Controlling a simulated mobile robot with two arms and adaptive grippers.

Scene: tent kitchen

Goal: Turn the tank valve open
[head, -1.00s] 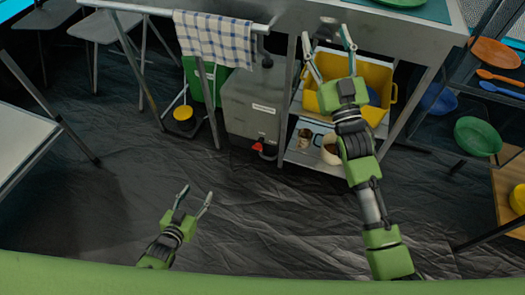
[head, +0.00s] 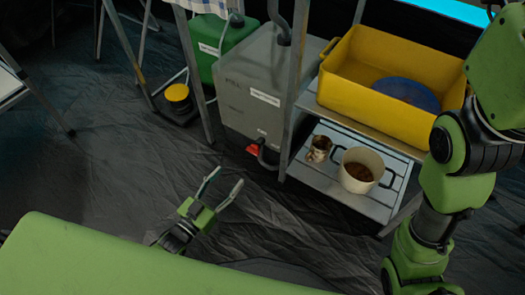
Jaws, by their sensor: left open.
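A small red valve handle (head: 253,149) shows low at the tank's front right corner, beside a dark pipe fitting. My left gripper (head: 225,178) is open and empty, below and to the left of the valve in the picture, with its fingers pointing up toward it. The fingers look apart from the valve. My right arm crosses the right side, and its gripper is outside the picture.
A yellow tub (head: 385,90) with a blue plate sits on the shelf rack right of the tank. A pot (head: 360,172) and a metal cup (head: 319,148) stand on its lower shelf. A green container (head: 222,50) is behind the tank. Floor ahead is clear.

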